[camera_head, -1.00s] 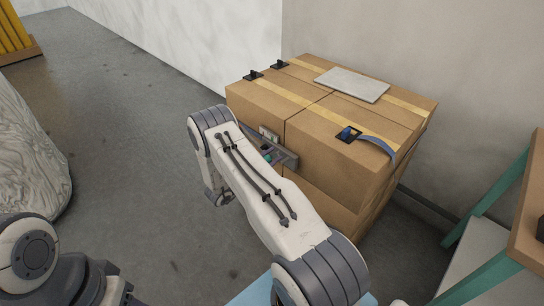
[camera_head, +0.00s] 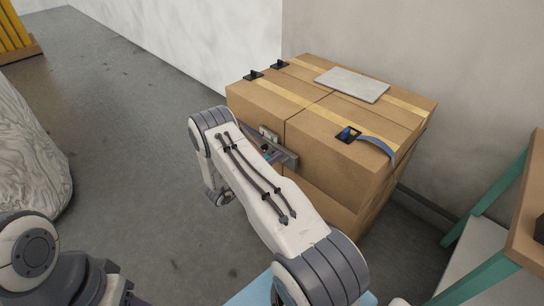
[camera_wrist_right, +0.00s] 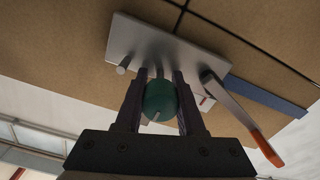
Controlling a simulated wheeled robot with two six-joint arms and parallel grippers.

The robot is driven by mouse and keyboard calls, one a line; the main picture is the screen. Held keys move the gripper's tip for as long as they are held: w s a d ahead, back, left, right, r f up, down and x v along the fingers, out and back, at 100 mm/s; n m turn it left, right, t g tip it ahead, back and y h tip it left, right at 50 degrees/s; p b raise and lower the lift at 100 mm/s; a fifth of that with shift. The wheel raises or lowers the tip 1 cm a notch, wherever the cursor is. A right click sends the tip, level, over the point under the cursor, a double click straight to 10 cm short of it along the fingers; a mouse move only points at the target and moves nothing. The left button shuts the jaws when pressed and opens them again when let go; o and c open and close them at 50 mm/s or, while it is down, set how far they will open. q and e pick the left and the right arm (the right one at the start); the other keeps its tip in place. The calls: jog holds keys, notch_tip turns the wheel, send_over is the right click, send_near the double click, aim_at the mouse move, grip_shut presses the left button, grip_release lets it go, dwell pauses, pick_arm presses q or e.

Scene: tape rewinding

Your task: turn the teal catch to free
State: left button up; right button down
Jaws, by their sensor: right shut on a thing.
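The teal catch (camera_wrist_right: 158,101) is a rounded knob with a pale pointer mark, in front of a grey metal plate (camera_wrist_right: 165,48) on a cardboard box's side. My right gripper (camera_wrist_right: 160,104) is shut on it, one dark finger on each side. In the head view the plate (camera_head: 286,158) shows on the box's near side, and my right forearm and wrist hide most of the catch and gripper. Of my left arm only parts show at the lower left; its fingers are not seen.
A lever with an orange tip (camera_wrist_right: 268,150) and a short peg (camera_wrist_right: 122,67) are on the plate beside the catch. The taped boxes (camera_head: 255,105) carry a grey slab (camera_head: 352,84) and a blue strap (camera_head: 378,146). A teal-legged table (camera_head: 490,205) stands at right.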

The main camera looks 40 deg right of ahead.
jog(key=shift+a, duration=0.1)
dwell(0.3)
jog(key=c, duration=0.5)
grip_release()
jog(key=a, duration=1)
jog(key=shift+s+a, duration=0.2)
jog(key=shift+s, duration=0.2)
